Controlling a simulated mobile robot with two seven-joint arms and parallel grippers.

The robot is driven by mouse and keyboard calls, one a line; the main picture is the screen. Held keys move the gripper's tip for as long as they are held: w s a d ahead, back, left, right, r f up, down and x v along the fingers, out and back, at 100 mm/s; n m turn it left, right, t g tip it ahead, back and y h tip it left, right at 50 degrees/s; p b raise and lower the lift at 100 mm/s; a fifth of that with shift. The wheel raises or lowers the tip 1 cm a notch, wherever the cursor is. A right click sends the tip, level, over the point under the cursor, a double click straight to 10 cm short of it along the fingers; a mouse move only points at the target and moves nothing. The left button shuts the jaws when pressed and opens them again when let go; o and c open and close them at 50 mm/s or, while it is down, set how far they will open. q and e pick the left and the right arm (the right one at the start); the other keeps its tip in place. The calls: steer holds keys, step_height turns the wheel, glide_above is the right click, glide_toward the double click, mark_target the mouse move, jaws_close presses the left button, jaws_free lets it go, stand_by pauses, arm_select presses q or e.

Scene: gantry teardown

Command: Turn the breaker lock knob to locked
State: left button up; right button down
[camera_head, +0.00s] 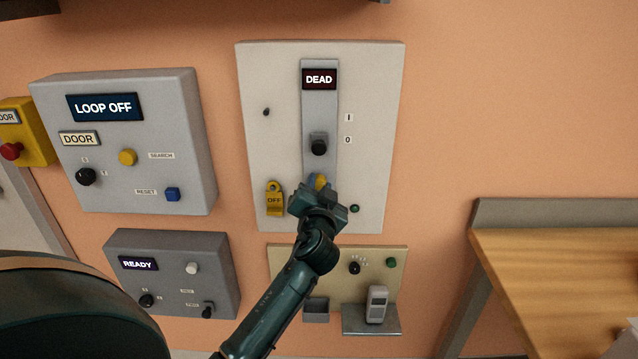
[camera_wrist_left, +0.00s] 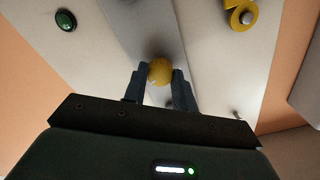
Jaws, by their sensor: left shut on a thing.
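The breaker panel (camera_head: 270,100) is a light grey board on the wall with a red-lit "DEAD" display (camera_head: 319,79) at its top. The yellow breaker lock knob (camera_head: 319,181) is low on the grey strip, partly hidden by my left gripper (camera_head: 318,190). In the left wrist view the yellow knob (camera_wrist_left: 160,71) sits between the two fingertips (camera_wrist_left: 159,80), and the fingers are shut on it. A black breaker handle (camera_head: 319,147) is above the knob, near the "I" and "O" labels. My right gripper is not in view.
A yellow "OFF" tag (camera_head: 275,200) hangs left of the knob, and a green button (camera_head: 354,208) is to its right. The "LOOP OFF" box (camera_head: 195,140) and "READY" box (camera_head: 170,255) are at left. A wooden bench (camera_head: 560,260) stands at right.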

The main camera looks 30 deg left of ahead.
arm_select(q)
steer(key=shift+m+p, duration=0.6)
steer(key=shift+m, duration=1.1)
steer(key=o, duration=1)
steer(key=shift+s+d, duration=0.1)
steer(key=b+v, duration=0.2)
steer(key=v, duration=1.1)
